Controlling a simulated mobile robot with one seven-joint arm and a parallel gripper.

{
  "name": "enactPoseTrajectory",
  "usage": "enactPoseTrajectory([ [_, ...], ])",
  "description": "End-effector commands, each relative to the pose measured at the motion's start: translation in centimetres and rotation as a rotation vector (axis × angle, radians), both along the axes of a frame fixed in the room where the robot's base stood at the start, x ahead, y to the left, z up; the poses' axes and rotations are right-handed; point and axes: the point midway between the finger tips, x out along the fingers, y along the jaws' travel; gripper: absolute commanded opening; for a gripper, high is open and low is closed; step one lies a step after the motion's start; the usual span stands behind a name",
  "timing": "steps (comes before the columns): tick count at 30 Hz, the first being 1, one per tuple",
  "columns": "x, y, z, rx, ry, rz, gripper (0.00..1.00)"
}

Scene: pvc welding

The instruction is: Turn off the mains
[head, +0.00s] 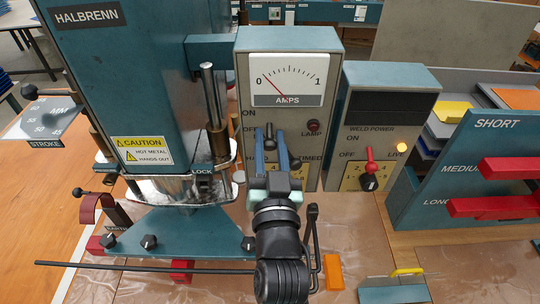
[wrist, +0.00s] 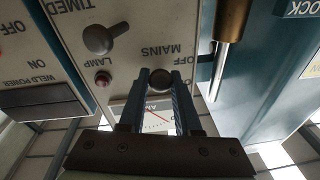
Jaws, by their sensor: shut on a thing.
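The mains switch on the grey panel (head: 318,150) has a dark round knob, seen in the head view (head: 269,130) between my fingertips. It also shows in the wrist view (wrist: 160,78), close to the upside-down MAINS and OFF labels. My gripper (head: 271,140) comes up from below with blue fingers, one on each side of the knob, and is shut on it. In the wrist view, the fingertips (wrist: 160,80) touch or nearly touch the knob's sides. The fingers hide part of the panel, and I cannot tell whether the lever is at ON or OFF. The red lamp (head: 313,125) looks dark.
The AMPS meter (head: 288,80) is above the switch. Another lever (wrist: 100,39) by the TIMED label is close beside my gripper. The weld power box (head: 385,110) with a lit orange lamp (head: 402,147) stands right. The teal HALBRENN machine (head: 125,75) stands left, its metal rod (wrist: 228,45) near.

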Motion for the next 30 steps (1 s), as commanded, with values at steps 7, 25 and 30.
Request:
enactPoseTrajectory([
  [7, 0.0, 0.0, 0.0, 0.0, -0.013, 0.0, 0.0],
  [25, 0.0, 0.0, -0.1, 0.0, -0.012, 0.0, 0.61],
  [30, -1.1, -0.2, -0.4, -0.002, -0.011, -0.001, 0.61],
])
